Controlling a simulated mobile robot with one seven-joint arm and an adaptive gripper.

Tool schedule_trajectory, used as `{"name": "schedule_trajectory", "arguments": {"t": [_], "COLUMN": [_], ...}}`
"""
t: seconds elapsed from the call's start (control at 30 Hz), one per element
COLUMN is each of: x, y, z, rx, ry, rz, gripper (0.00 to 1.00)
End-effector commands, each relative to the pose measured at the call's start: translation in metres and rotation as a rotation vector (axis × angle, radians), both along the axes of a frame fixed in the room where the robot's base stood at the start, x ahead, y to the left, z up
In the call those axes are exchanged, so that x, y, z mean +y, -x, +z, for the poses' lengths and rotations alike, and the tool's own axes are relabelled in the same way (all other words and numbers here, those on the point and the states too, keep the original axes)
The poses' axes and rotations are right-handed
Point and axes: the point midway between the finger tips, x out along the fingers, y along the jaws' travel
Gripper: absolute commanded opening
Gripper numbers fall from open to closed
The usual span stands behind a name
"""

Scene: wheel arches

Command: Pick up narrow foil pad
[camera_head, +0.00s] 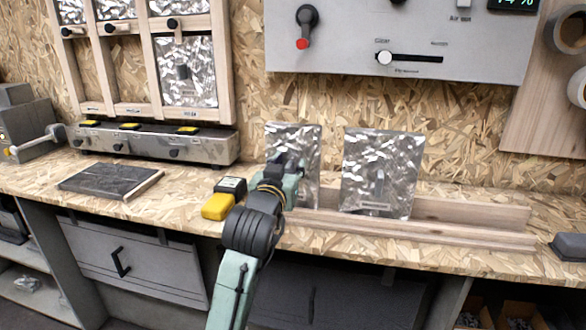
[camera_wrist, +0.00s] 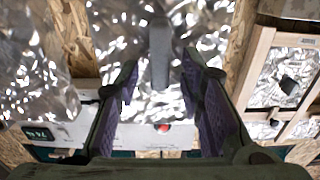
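The narrow foil pad (camera_head: 296,137) stands upright at the left end of a wooden rack, shiny and crinkled. My gripper (camera_head: 284,169) is in front of it and hides much of its lower part in the head view. In the wrist view, the narrow pad (camera_wrist: 125,38) fills the upper middle, with a grey upright handle (camera_wrist: 160,52) on its face. My gripper (camera_wrist: 161,80) is open there, with one finger on each side of the handle and visible gaps on both sides. A wider foil pad (camera_head: 391,160) stands to the right in the same rack; it shows at the left in the wrist view (camera_wrist: 32,80).
The wooden rack (camera_head: 470,211) runs along the bench. A yellow and black tool (camera_head: 217,206) lies left of my arm, near a dark flat slab (camera_head: 108,179). A grey panel (camera_head: 420,50) hangs above. A framed foil rack (camera_head: 149,60) stands at the left.

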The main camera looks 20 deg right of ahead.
Motion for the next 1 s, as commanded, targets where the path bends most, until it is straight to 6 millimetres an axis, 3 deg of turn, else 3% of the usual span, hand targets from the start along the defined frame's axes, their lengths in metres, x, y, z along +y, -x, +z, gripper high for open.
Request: {"name": "schedule_trajectory", "arguments": {"t": [0.13, 0.63, 1.0], "x": [0.0000, 0.0003, 0.0003], "y": [0.0002, 0.0004, 0.0004], "z": [-0.0002, -0.0001, 0.0000], "rx": [0.000, 0.000, 0.000], "ry": [0.000, 0.000, 0.000], "rz": [0.000, 0.000, 0.000], "gripper": [0.34, 0.01, 0.00]}}
